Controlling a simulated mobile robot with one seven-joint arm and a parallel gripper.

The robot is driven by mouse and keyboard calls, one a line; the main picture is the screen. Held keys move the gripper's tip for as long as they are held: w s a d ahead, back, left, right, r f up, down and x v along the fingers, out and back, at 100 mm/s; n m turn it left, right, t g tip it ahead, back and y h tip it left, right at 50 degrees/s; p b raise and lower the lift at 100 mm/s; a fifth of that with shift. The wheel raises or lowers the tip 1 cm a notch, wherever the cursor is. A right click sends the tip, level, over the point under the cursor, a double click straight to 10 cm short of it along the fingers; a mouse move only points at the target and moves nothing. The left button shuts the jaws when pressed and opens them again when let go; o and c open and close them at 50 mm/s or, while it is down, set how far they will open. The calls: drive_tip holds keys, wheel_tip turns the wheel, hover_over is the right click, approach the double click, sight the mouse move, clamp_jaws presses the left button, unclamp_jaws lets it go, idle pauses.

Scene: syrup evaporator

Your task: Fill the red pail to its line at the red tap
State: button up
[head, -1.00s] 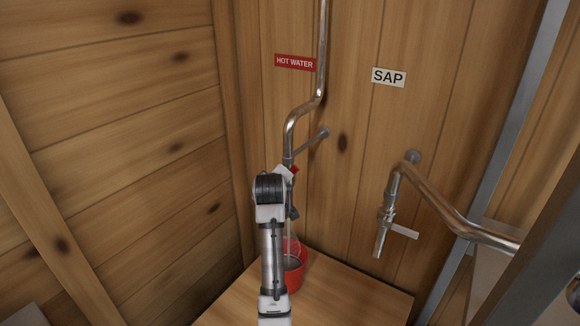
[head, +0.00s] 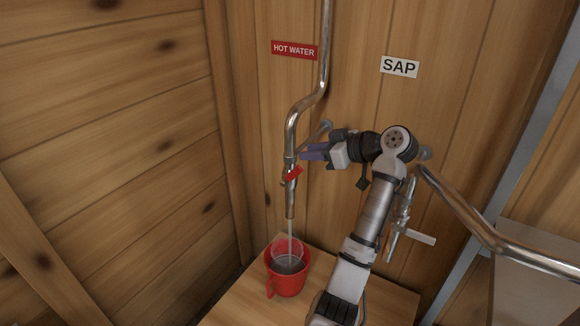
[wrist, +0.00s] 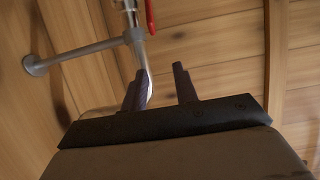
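The red pail (head: 287,283) stands upright on the wooden shelf under the hot-water tap, its handle at the left front. A thin clear stream (head: 289,230) runs from the spout (head: 290,205) into it. Greyish liquid shows inside; I cannot make out the fill line or how the level compares with it. The red tap lever (head: 292,174) slants across the pipe, and it also shows at the top of the wrist view (wrist: 150,14). My gripper (head: 304,152) is just right of the pipe, above the lever. Its fingers (wrist: 160,80) are apart with nothing between them.
A red HOT WATER sign (head: 294,50) and a white SAP sign (head: 399,67) are on the wall. The sap tap (head: 402,220) hangs at the right, partly behind my arm. The wooden shelf (head: 235,300) is bare left of the pail.

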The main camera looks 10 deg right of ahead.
sight(301, 169)
drive_tip(key=f, duration=0.1)
drive_tip(key=f+p, duration=0.1)
drive_tip(key=f, duration=0.3)
drive_tip(key=shift+w+a+f+p, duration=0.1)
drive_tip(key=shift+w+a+p, duration=0.2)
drive_tip(key=shift+a, duration=0.05)
drive_tip(key=p+x, duration=0.2)
drive_tip(key=x, duration=0.4)
drive_tip(key=shift+w+a+f, duration=0.15)
drive_tip(key=shift+w+f, duration=0.05)
drive_tip(key=shift+w, duration=0.1)
clamp_jaws()
